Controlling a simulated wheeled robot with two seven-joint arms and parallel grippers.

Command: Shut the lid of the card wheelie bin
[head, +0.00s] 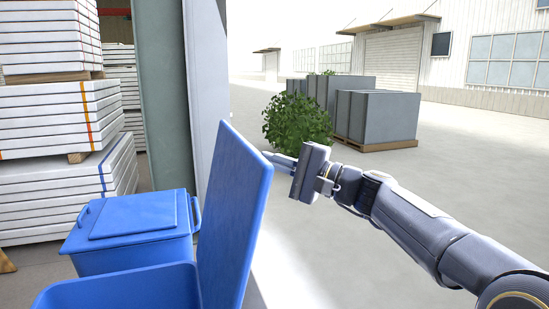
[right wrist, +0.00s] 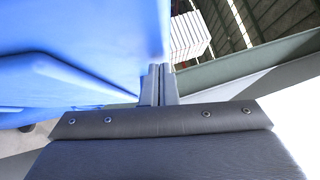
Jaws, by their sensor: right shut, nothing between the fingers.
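A blue wheelie bin (head: 120,292) stands at the lower left of the head view, cut off by the bottom edge. Its blue lid (head: 232,205) is open and stands up at the bin's right side, leaning slightly right. No label shows on it. My right gripper (head: 266,157) is shut and empty at the outer right side of the lid, near its upper edge. Whether it touches the lid I cannot tell. In the right wrist view, the shut fingers (right wrist: 160,72) are beside a large blue surface (right wrist: 80,60). My left gripper is not in view.
A second blue bin (head: 130,232) with its lid down stands just behind the open one. White stacked panels (head: 55,155) are at the left, beside a grey post (head: 165,95). A green bush (head: 297,122) and grey crates (head: 378,117) stand farther back. The paved ground on the right is open.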

